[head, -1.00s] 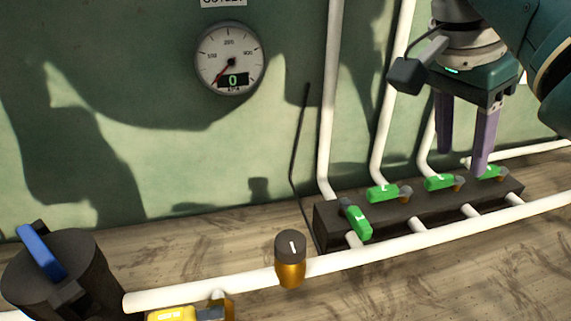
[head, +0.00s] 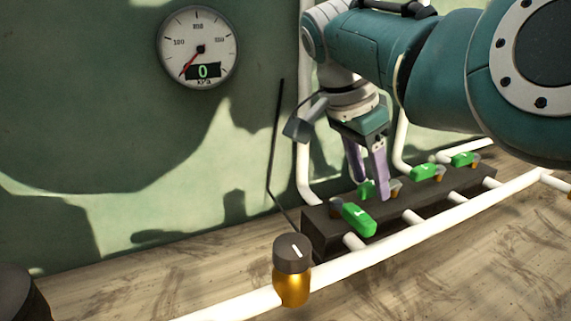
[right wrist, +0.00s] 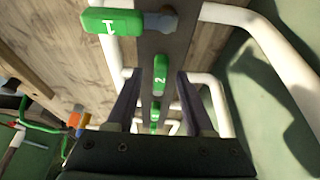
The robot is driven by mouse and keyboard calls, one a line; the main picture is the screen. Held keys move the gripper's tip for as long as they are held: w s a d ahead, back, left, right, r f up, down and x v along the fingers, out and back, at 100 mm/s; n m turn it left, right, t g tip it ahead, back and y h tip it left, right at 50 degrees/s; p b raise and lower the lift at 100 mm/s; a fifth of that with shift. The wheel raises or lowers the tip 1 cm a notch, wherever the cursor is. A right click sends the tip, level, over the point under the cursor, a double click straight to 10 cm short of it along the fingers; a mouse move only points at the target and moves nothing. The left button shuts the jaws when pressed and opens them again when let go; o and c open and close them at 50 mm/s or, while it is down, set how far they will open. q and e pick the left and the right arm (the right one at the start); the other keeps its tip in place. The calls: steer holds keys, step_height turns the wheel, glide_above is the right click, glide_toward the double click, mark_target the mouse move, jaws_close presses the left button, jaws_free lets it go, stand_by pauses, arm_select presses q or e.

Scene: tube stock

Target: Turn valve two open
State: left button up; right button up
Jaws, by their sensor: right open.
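Valve two has a green handle marked 2, at the middle of the right wrist view (right wrist: 160,75). In the head view valve two (head: 366,189) is partly hidden behind my right gripper's purple fingers. The handle lies lengthwise along the dark valve block (head: 318,232). My right gripper (head: 371,188) is open and points down at valve two. In the right wrist view the handle shows between the two fingers, with a gap on each side. I cannot tell whether the fingertips reach down to its level. My left gripper is not in view.
Valve one's green handle (head: 358,218) sits next to valve two, turned across the block. Other green handles (head: 424,171) line up to the right. A white pipe (head: 430,222) runs in front, with a brass-and-black knob (head: 291,268). The wall gauge (head: 198,48) reads 0.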

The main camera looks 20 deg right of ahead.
steer(key=shift+d+f, duration=0.1)
steer(key=shift+f, duration=0.15)
jaws_close()
stand_by(1.4)
